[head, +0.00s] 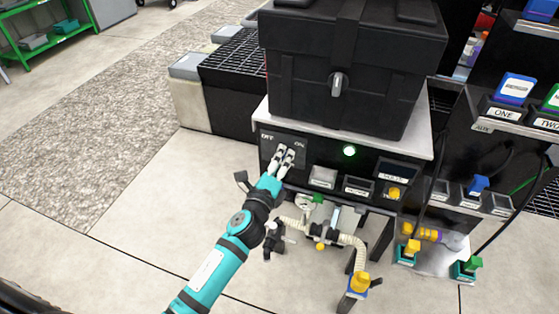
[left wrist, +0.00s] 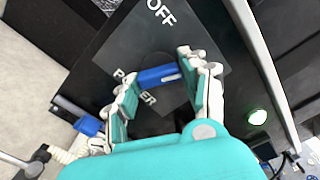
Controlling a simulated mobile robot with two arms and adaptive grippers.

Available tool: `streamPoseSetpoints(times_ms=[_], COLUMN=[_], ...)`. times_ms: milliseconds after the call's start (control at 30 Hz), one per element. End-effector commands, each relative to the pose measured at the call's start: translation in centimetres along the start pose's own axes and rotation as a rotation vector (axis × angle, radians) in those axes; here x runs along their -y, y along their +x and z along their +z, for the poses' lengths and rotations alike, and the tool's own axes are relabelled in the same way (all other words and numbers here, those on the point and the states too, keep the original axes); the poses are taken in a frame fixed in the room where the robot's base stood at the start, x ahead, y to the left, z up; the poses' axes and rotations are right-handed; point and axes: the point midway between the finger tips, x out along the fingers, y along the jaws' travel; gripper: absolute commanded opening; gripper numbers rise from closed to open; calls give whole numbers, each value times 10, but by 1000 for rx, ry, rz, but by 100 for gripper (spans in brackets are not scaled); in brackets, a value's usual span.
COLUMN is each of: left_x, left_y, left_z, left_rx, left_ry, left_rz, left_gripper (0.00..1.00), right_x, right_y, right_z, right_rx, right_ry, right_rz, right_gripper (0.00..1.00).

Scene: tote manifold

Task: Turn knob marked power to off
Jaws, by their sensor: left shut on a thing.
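The power knob shows in the left wrist view as a blue bar (left wrist: 158,75) on a dark plate (left wrist: 215,75) printed "OFF" above and "POWER", partly covered, below. My left gripper (left wrist: 157,70) is shut on this knob, one finger at each end of the bar. In the head view my left gripper (head: 285,152) reaches the left end of the black front panel (head: 322,158), between the "OFF" and "ON" marks. It hides the knob there. My right gripper is in neither view.
A lit green lamp (head: 349,151) sits right of the knob. A black tote (head: 345,70) stands on the bench top above. Below the panel are hoses and fittings (head: 325,225). Black units with labelled blocks (head: 513,90) stand at the right. The floor at left is open.

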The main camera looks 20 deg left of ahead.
Motion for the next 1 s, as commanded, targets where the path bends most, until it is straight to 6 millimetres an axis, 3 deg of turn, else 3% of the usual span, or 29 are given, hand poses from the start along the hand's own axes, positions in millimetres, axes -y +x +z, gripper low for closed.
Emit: streamPoseSetpoints(times_ms=[433,667,1000], left_x=[1,1,2], left_y=[0,0,-1], left_z=[0,0,1], left_rx=[1,1,1], left_ry=[-427,-647,-955], left_rz=[3,4,5], left_gripper=[12,12,12], right_x=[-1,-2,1], right_y=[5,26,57], right_z=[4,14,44], right_rx=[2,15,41], right_ry=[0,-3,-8], right_rz=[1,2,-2], right_gripper=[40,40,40])
